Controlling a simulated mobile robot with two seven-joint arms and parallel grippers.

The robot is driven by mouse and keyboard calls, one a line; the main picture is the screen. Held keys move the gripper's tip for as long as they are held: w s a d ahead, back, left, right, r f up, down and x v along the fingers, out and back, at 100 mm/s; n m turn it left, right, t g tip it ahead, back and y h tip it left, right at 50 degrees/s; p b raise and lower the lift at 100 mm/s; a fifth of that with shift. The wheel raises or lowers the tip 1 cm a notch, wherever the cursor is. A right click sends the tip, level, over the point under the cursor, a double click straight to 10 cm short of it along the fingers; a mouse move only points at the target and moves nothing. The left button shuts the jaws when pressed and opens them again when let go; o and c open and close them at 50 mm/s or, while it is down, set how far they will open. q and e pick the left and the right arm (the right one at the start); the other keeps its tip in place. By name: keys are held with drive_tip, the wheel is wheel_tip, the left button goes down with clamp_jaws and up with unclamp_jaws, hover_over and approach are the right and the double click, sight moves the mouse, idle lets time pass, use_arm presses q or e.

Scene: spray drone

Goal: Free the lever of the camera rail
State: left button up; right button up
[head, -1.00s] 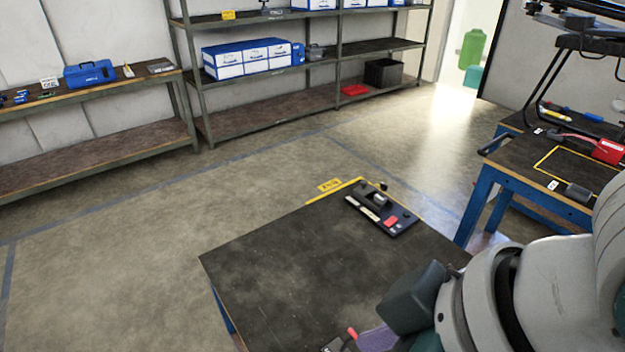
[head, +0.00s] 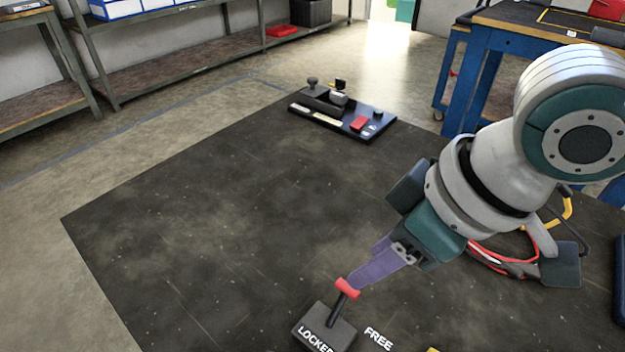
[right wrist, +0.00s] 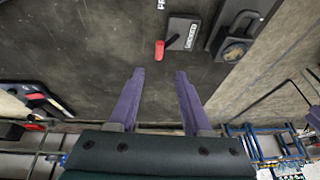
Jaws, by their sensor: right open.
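The lever (head: 345,297) has a red tip and a dark stem. It stands tilted on a grey block (head: 318,333) marked LOCKED at the bottom of the head view, with the word FREE on the dark surface to its right. My right gripper (head: 362,274), with purple fingers, points down-left towards the red tip, close beside it in the picture. In the right wrist view the right gripper (right wrist: 160,74) is open and empty. The red lever tip (right wrist: 160,48) lies just beyond the gap between the fingertips, apart from them.
A black tray-like base (head: 340,118) with a red block sits at the table's far edge. A dark fixture (right wrist: 238,45) stands beside the lever block. The table's middle is clear.

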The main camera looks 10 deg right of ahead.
sight(344, 284)
drive_tip(key=b+x, duration=0.4)
drive_tip(key=x, duration=0.5)
drive_tip(key=shift+d+f, duration=0.1)
drive_tip(key=shift+f, duration=0.05)
drive_tip(key=shift+w+f, duration=0.15)
drive_tip(key=shift+f, duration=0.35)
drive_tip(key=c, duration=0.7)
clamp_jaws()
